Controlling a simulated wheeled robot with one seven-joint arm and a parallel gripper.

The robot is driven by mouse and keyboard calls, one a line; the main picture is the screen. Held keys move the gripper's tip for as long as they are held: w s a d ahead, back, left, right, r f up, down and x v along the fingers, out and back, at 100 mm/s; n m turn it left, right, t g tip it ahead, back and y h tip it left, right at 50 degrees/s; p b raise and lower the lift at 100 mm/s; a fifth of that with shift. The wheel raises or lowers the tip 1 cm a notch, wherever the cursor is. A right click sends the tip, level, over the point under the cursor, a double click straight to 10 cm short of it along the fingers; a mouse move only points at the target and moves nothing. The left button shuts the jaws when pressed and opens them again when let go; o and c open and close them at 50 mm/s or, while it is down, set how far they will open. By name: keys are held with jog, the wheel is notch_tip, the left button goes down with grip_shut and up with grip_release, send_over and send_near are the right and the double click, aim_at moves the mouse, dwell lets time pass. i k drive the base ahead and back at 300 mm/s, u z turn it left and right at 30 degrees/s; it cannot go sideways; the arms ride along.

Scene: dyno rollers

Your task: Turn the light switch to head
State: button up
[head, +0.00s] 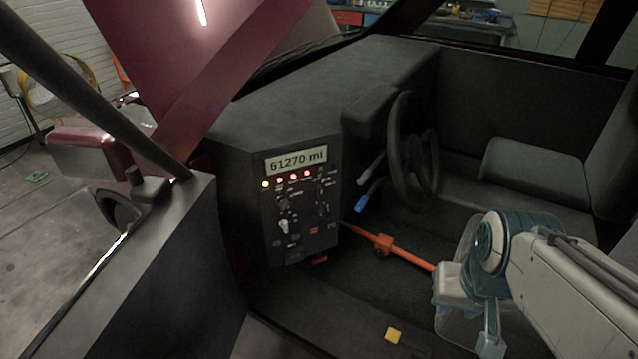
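The dark control panel (266,228) faces me below the dashboard, left of the steering wheel. It carries a pale knob (284,227) at its lower left, a darker knob (284,204) above that, and another dark knob (321,211) at its right. The labels are too small to read, so I cannot tell which is the light switch or where it points. My gripper (458,293) is low at the right, well apart from the panel. Its fingers are not clear, and I cannot tell whether it is open or shut.
A display (296,160) reads 61270 mi above a row of small lights. An orange bar (408,257) runs between the panel and my gripper. A blue-tipped stalk (362,203) sits by the steering wheel (397,160). A yellow block (393,335) lies low in front.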

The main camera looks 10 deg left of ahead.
aim_at(318, 190)
jog(key=k, duration=0.5)
jog(key=u, duration=0.9)
jog(key=i, duration=0.75)
jog(key=z, duration=1.4)
